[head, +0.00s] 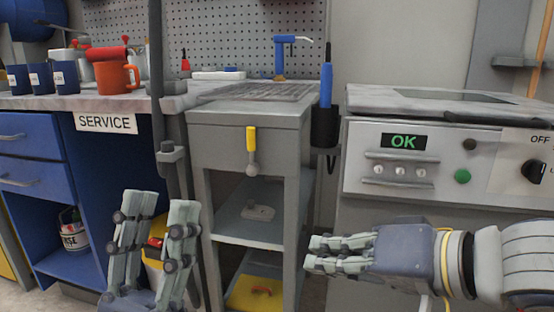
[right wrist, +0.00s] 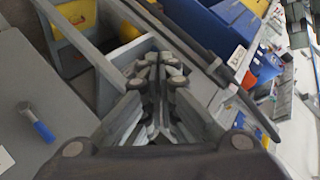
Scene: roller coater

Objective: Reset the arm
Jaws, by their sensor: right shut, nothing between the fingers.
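My left gripper (head: 161,200) points upward at the bottom left of the head view. Its two fingers stand apart with nothing between them. My right gripper (head: 310,254) comes in from the right, lies roughly level and points left, in front of the gap between the grey stand and the coater. Its fingers are closed together and hold nothing. In the right wrist view the closed fingers (right wrist: 158,68) show at the centre, apart from the things behind them.
A grey stand (head: 247,155) with a yellow-handled lever (head: 251,150) is in the middle. The coater (head: 450,160) with an OK display (head: 404,142) stands right. A blue bench (head: 30,145) with mugs (head: 117,78) stands left. A dark post (head: 158,60) rises beside the bench.

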